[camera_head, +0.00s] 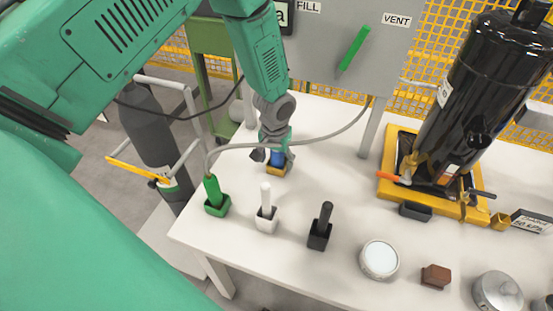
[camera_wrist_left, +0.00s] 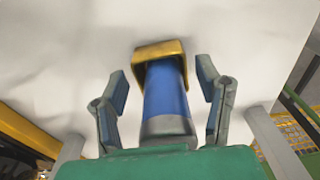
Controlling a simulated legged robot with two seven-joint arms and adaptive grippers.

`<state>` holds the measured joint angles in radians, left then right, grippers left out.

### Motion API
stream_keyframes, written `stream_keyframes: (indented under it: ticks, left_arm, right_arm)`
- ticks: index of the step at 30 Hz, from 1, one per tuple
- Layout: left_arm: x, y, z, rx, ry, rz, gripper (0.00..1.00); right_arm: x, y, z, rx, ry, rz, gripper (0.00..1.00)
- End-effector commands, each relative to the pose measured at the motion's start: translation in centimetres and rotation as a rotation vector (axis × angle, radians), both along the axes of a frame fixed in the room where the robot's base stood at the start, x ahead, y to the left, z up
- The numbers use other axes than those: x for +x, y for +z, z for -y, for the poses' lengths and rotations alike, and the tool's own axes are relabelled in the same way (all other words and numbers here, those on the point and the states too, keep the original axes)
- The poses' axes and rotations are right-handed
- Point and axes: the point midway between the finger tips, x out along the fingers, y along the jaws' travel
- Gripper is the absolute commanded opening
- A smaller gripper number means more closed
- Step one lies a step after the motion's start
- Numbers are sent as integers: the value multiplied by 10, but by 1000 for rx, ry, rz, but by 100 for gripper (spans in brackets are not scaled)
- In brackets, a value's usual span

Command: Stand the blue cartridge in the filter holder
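The blue cartridge (camera_head: 277,158) stands in a small yellow square holder (camera_head: 276,171) on the white table. In the left wrist view the cartridge (camera_wrist_left: 166,90) has a grey near end, and its far end sits inside the yellow holder (camera_wrist_left: 159,49). My left gripper (camera_head: 273,152) is over the cartridge. In the wrist view its fingers (camera_wrist_left: 163,75) are spread on either side of the cartridge, with a visible gap on each side. The cartridge's lower end is hidden by the holder walls. My right gripper is in neither view.
A green holder (camera_head: 217,205), a white holder (camera_head: 267,222) and a black holder (camera_head: 318,238) stand in front, each with an upright piece. A hose (camera_head: 335,131) arcs past the gripper. A round gauge (camera_head: 379,259) and a black compressor (camera_head: 478,90) on a yellow base are at right.

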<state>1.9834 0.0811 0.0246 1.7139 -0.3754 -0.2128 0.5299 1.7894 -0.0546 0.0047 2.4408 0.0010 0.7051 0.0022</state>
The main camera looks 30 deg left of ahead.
Motion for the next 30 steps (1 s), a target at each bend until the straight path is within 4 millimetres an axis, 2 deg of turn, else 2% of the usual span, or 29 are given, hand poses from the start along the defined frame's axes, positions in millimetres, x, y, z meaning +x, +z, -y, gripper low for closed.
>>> stream_keyframes:
  ticks: [8, 11, 21, 25, 30]
  left_arm:
    - [0, 7, 0, 0, 0, 0, 59]
    - [0, 22, 1, -1, 1, 2, 59]
    - [-5, 92, 2, -1, 1, 2, 59]
    - [-5, 109, 3, -1, 0, 0, 59]
    - [-7, 117, 3, -1, 1, -2, 59]
  right_arm:
    - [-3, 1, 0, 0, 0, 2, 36]
    - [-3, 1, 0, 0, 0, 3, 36]
    - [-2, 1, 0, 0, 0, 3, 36]
    - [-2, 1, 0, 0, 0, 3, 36]
    - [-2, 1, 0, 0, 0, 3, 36]
